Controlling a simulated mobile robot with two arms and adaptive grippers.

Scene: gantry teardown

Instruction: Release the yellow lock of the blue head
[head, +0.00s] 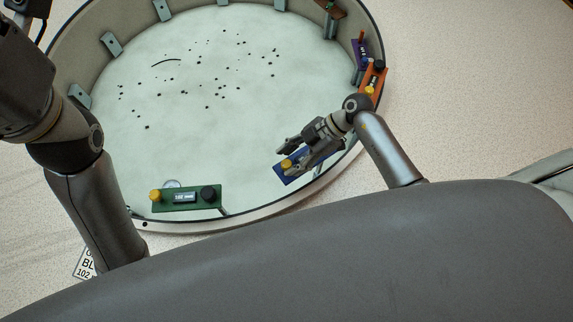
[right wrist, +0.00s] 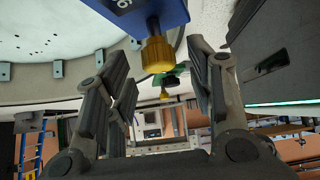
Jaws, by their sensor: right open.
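The blue head (head: 283,176) sits at the near right of the round ring, with its yellow lock knob (head: 287,164) at its left end. My right gripper (head: 288,160) is over the blue head and hides much of it. In the right wrist view the blue head (right wrist: 150,12) is at the top, its yellow lock (right wrist: 157,55) pointing down between my open fingers (right wrist: 157,64). A gap shows on each side of the lock, so neither finger touches it. My left arm stands at the left of the head view; its gripper is not seen.
A green head (head: 187,199) with a yellow and a black knob sits at the ring's near left. Orange (head: 371,82) and purple (head: 359,52) heads sit on the right rim. The ring's pale floor (head: 190,130) holds scattered dark specks. A printed plate (head: 84,262) lies outside, lower left.

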